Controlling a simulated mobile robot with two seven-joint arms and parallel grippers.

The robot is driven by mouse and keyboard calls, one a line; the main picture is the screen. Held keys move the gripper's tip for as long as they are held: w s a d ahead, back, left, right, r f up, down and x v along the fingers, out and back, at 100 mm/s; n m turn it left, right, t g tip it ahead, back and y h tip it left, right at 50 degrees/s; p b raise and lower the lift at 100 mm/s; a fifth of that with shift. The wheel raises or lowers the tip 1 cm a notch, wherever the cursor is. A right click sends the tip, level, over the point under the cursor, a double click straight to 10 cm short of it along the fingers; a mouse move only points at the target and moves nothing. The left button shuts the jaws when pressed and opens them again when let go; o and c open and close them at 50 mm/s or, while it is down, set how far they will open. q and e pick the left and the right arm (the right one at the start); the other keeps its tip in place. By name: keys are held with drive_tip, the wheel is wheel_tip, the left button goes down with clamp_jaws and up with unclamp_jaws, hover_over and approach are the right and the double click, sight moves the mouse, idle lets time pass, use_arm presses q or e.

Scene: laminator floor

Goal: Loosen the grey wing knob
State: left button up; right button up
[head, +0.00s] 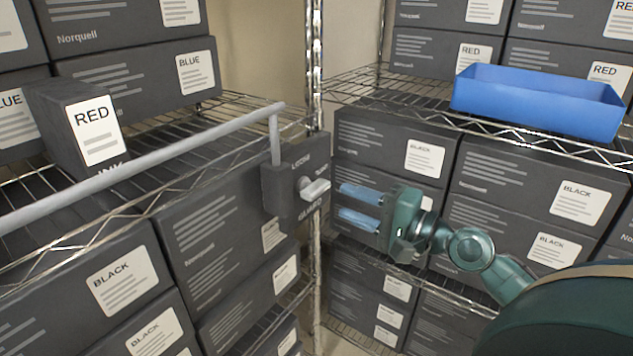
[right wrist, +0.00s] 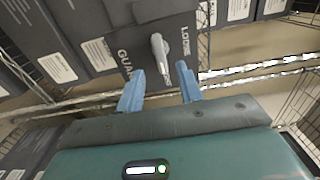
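The grey wing knob (head: 314,188) sits on a dark plate (head: 302,158) fixed by the shelf post, at the end of the grey guard bar (head: 150,160). The plate has white lettering, partly readable as LOOSE and GUARD. My right gripper (head: 343,201) is open, its two blue fingers pointing left at the knob with a short gap before it. In the right wrist view the knob (right wrist: 159,54) lies ahead of and between the spread fingertips (right wrist: 160,82), not visibly touched by either. My left gripper is out of view.
A narrow RED box (head: 70,128) stands on the left shelf. A blue bin (head: 535,103) is on the right shelf above my right arm. A metal post (head: 316,60) rises behind the plate.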

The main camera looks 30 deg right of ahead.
sight(322, 191)
drive_tip(key=p+x, duration=0.2)
drive_tip(key=x, duration=0.5)
drive_tip(key=shift+w+r, duration=0.1)
drive_tip(key=shift+w, duration=0.15)
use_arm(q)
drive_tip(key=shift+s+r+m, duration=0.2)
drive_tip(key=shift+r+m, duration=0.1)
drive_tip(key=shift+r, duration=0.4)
use_arm(e)
drive_tip(key=shift+w+a, duration=0.2)
drive_tip(key=shift+w, duration=0.15)
drive_tip(key=c, duration=0.7)
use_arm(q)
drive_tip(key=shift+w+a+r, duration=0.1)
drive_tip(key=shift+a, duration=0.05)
use_arm(e)
drive_tip(key=shift+o, duration=0.2)
